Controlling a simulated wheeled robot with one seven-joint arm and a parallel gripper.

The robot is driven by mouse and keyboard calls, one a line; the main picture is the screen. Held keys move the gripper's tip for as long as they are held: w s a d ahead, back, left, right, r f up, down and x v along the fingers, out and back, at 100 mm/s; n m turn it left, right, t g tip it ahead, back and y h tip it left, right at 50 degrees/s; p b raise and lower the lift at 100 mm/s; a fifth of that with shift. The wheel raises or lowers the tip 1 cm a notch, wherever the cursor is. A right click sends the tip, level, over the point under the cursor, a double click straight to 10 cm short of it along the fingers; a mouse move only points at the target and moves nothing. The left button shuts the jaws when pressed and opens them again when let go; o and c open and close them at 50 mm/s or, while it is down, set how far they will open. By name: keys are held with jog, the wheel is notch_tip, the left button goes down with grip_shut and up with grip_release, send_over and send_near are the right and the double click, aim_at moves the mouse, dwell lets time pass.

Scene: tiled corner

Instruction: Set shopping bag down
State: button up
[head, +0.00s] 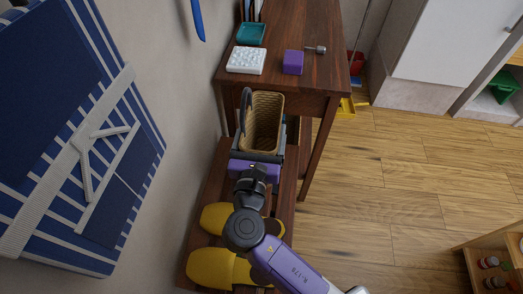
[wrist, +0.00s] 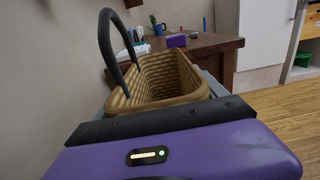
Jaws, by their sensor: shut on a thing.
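The shopping bag (head: 263,122) is a tan woven basket-like bag with a dark arched handle. In the head view it is just beyond my gripper (head: 266,150), near the table's front left corner. It also shows in the wrist view (wrist: 155,85), upright with its open top facing up, and it looks empty. My gripper is shut on the bag, with grey finger parts showing at its sides. The bag's underside is hidden, so I cannot tell whether it touches the low wooden bench (head: 285,205) below.
The table (head: 300,85) beyond holds a purple box (head: 293,62), a white tray (head: 246,60) and a teal box (head: 251,33). A wall is left; open wooden floor (head: 390,185) lies right.

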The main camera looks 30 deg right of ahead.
jog(key=shift+f+b, duration=0.7)
jog(key=shift+f, duration=2.5)
jog(key=o, duration=2)
jog(key=shift+s+a, duration=0.1)
jog(key=shift+s, duration=0.05)
jog(key=v, duration=1.1)
jog(key=shift+s+a+p, duration=0.15)
jog(key=shift+s+p, duration=0.15)
jog(key=shift+p, duration=0.05)
